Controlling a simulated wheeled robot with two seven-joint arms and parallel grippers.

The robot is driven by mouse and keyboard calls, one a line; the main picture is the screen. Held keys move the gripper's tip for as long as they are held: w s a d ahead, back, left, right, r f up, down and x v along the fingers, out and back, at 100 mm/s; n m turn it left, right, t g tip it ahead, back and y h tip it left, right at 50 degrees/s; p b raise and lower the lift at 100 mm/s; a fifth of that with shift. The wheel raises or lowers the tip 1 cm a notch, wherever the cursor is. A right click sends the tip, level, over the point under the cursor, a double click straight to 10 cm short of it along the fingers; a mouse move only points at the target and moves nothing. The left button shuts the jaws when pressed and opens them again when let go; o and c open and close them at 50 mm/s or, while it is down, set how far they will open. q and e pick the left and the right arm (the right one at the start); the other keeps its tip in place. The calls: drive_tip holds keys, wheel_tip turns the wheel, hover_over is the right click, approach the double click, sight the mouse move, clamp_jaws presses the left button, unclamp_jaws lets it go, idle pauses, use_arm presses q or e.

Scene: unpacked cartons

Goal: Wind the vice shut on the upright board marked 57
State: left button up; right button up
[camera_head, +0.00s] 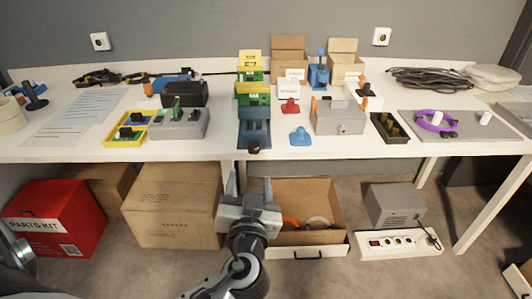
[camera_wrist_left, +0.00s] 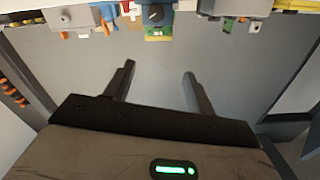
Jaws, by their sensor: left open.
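The blue vice (camera_head: 254,132) stands at the front edge of the table, its dark knob (camera_head: 253,148) facing me. A green board with a yellow label (camera_head: 250,62) reading what looks like 57 stands upright behind it. I cannot tell how tightly the jaws sit against the board. My left gripper (camera_head: 249,186) is open and empty, below and in front of the table edge, apart from the vice. The left wrist view shows its two spread fingers (camera_wrist_left: 158,75) and, beyond them at the top, the vice's dark knob (camera_wrist_left: 155,14). My right gripper is not in view.
A grey box (camera_head: 180,124) and yellow tray (camera_head: 107,141) stand left of the vice. A blue piece (camera_head: 300,136) and grey block (camera_head: 340,118) stand right. Below the table are an open carton (camera_head: 325,192), closed carton (camera_head: 175,205) and red box (camera_head: 55,222).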

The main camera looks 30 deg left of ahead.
use_arm(q)
wheel_tip(320, 180, down, 5)
drive_tip(key=b, duration=0.4)
drive_tip(key=p, duration=0.1)
approach(254, 151)
drive_tip(key=x, duration=0.7)
drive_tip(key=shift+w+a, duration=0.15)
drive_tip(key=shift+a, duration=0.05)
drive_tip(key=shift+w+a, duration=0.3)
drive_tip(key=shift+w, duration=0.2)
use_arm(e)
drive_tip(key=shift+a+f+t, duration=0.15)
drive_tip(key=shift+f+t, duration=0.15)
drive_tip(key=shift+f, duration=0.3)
use_arm(q)
drive_tip(key=c, duration=1)
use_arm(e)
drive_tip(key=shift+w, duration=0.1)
